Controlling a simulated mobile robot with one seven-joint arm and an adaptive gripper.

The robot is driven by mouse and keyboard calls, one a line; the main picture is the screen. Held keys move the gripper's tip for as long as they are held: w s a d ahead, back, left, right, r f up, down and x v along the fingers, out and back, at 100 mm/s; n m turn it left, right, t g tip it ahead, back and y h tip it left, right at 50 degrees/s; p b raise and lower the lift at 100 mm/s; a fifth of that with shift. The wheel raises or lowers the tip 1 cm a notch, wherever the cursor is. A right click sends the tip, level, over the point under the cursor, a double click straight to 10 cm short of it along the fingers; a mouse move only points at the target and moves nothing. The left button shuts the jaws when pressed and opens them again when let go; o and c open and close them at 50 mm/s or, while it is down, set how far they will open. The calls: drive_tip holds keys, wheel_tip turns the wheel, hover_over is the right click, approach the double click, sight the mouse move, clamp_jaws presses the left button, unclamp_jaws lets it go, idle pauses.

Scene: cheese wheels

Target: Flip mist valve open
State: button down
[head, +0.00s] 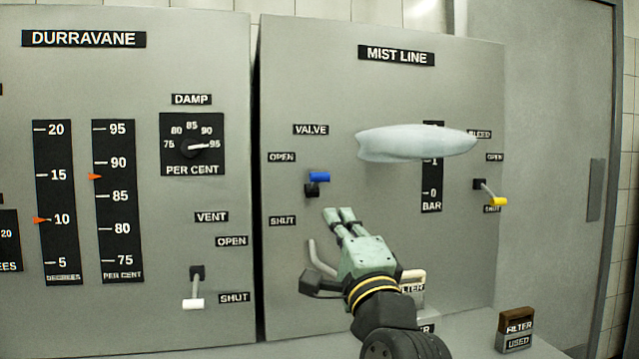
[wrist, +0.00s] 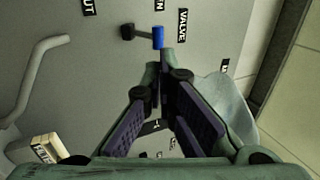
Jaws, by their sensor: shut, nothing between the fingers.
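The mist valve is a small lever with a blue grip (head: 319,177) on a black pivot (head: 312,190), left of centre on the MIST LINE panel. The grip sits above the pivot, on the side of the OPEN label (head: 282,157); the SHUT label (head: 282,221) is lower. In the wrist view the blue grip (wrist: 158,38) shows just beyond my fingertips. My gripper (head: 340,214) is shut and empty, a little below and right of the lever. A small gap shows between fingertips and grip; their depth apart is hard to tell.
A pale elongated shape (head: 410,142) hangs before the gauge (head: 432,195). A yellow-tipped lever (head: 498,201) is at right. A curved pale handle (head: 320,260) is beside my gripper. A brown-topped filter block (head: 516,328) stands on the ledge. The DURRAVANE panel (head: 150,75) is left.

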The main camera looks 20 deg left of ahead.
drive_tip(key=p, duration=0.4)
approach(323, 176)
drive_tip(key=x, duration=0.5)
drive_tip(key=shift+a+r, duration=0.1)
drive_tip(key=shift+a, duration=0.3)
drive_tip(key=shift+w+a+r, duration=0.15)
drive_tip(key=shift+w+a, duration=0.15)
drive_tip(key=shift+w, duration=0.25)
drive_tip(key=shift+r, duration=0.1)
drive_tip(key=shift+w+a+r+p, duration=0.25)
drive_tip(key=shift+w+r+p, duration=0.1)
drive_tip(key=shift+r+p, duration=0.3)
drive_tip(key=shift+r, duration=0.15)
